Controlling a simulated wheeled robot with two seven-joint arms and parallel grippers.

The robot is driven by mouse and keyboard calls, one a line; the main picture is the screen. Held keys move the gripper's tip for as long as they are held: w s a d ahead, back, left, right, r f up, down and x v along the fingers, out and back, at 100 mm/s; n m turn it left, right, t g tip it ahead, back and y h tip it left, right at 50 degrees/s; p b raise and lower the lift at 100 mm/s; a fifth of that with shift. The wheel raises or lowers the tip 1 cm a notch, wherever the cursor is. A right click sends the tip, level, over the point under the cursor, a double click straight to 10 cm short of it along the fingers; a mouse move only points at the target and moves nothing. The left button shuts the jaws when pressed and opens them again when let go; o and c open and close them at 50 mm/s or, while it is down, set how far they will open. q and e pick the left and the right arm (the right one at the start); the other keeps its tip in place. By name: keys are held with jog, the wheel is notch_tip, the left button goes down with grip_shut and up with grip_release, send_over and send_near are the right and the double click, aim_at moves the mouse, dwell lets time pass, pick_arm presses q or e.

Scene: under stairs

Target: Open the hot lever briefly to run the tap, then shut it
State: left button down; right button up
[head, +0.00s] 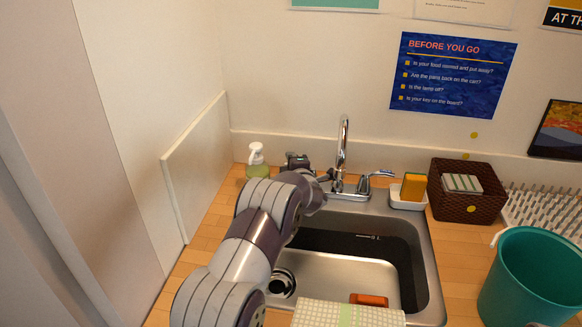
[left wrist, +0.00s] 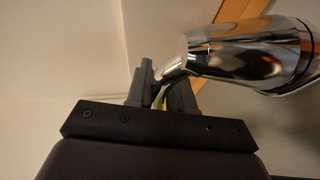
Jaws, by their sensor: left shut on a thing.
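The chrome tap (head: 343,150) stands behind the sink, its spout arched up. The right lever (head: 382,173), with a blue mark, points out to the right. My left arm reaches over the sink's left side to the tap's left lever, the hot one, mostly hidden in the head view. In the left wrist view the hot lever's chrome body (left wrist: 235,55) is large and close. My left gripper (left wrist: 159,92) is shut on the narrow end of that lever. I cannot make out any water at the spout. My right gripper is out of view.
The steel sink basin (head: 425,250) holds an orange-red block (head: 368,300). A soap bottle (head: 257,162) stands by the left wall panel.

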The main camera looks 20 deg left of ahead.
pick_arm(q)
jog(key=c, duration=1.1)
grip_release()
jog(key=b+v, duration=0.2)
jog(key=v, duration=1)
jog(key=shift+s+d, duration=0.25)
jog(key=shift+s, duration=0.05)
jog(key=shift+r, duration=0.15)
